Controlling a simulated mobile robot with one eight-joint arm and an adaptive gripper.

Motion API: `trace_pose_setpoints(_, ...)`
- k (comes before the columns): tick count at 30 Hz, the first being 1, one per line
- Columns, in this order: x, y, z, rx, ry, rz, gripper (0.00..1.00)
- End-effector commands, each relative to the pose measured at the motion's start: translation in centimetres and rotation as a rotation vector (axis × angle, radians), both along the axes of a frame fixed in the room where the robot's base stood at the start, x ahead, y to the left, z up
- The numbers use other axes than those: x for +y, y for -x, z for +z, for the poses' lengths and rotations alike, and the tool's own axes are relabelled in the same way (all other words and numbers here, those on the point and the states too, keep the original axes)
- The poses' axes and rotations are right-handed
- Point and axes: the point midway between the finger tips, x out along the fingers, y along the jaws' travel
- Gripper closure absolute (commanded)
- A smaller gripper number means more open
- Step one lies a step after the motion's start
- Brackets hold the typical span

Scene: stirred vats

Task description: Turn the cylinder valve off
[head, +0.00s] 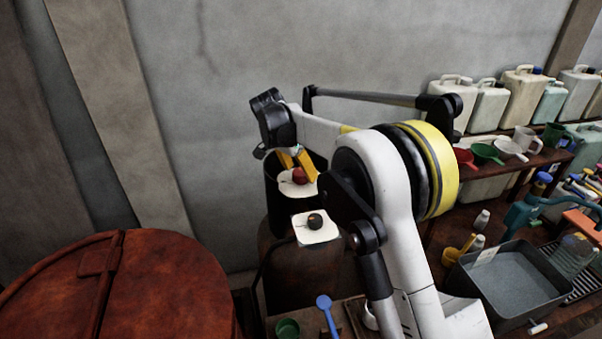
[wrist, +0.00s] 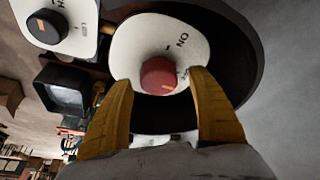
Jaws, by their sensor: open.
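A red knob (wrist: 159,74) sits on a white plate (wrist: 190,35) with "ON" lettering, in front of a dark round body. The same red knob (head: 299,175) shows in the head view at the top of a dark upright cylinder (head: 275,190). The knob carries a small orange mark. My gripper (wrist: 162,82) is open, with one yellow finger on each side of the red knob. The right finger is close to the knob; contact cannot be told. In the head view the gripper (head: 298,163) is partly hidden by my wrist.
A black knob (wrist: 44,27) with an orange mark sits on a second white plate beside it, also seen in the head view (head: 315,221). A rusty red vat lid (head: 120,290) is at left. Jugs (head: 487,105), funnels and a grey tray (head: 510,285) are at right.

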Motion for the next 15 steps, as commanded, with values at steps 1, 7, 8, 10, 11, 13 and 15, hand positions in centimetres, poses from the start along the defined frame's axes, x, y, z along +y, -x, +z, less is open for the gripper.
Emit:
trace_pose_setpoints(1,0.3,0.3,0.8,0.001,0.001,0.002,0.31)
trace_pose_setpoints(7,1.5,1.5,5.0,0.000,0.000,0.001,0.31)
trace_pose_setpoints(8,1.7,1.7,5.6,0.000,0.000,0.001,0.31)
trace_pose_setpoints(10,2.1,2.0,6.9,0.001,0.001,0.002,0.31)
trace_pose_setpoints(11,2.3,2.2,7.5,0.000,0.000,0.001,0.31)
trace_pose_setpoints(13,2.6,2.5,8.5,0.001,0.001,0.000,0.31)
trace_pose_setpoints(15,2.8,2.7,9.2,0.000,0.000,-0.001,0.31)
